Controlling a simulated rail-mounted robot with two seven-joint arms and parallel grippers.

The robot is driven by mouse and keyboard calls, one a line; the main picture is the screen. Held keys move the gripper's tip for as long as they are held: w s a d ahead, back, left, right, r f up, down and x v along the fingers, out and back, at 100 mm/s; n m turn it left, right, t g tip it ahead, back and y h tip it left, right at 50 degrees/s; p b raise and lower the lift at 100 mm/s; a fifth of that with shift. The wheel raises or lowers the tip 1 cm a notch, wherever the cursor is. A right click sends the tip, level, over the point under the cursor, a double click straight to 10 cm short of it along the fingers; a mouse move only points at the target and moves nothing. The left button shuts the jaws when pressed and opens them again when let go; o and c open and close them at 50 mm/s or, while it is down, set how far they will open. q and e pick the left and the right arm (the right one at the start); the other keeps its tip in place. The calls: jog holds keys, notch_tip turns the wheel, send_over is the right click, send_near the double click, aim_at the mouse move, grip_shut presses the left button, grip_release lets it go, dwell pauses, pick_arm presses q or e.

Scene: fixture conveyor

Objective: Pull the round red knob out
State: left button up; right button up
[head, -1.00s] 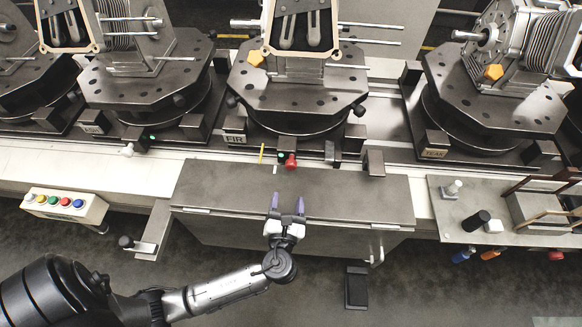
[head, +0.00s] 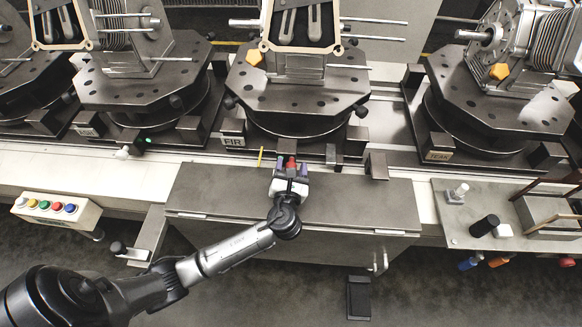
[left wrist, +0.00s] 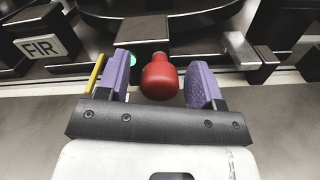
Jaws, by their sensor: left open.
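The round red knob (left wrist: 159,78) sits on the front of a dark block below the FIR station, with a green light beside it in the left wrist view. It also shows in the head view (head: 291,162). My left gripper (head: 290,168) is open, with its purple fingers on either side of the knob. In the left wrist view (left wrist: 158,85) a gap shows between the knob and each finger, so neither finger appears to touch it. My right gripper is not in view.
The FIR label (left wrist: 39,46) and a thin yellow rod (left wrist: 94,75) are left of the knob. A metal block (left wrist: 242,50) stands to its right. A grey cabinet top (head: 230,195) lies below. A button box (head: 47,208) is at left.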

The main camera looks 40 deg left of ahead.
pick_arm(q)
jog(key=shift+c, duration=0.2)
grip_shut()
dwell(0.4)
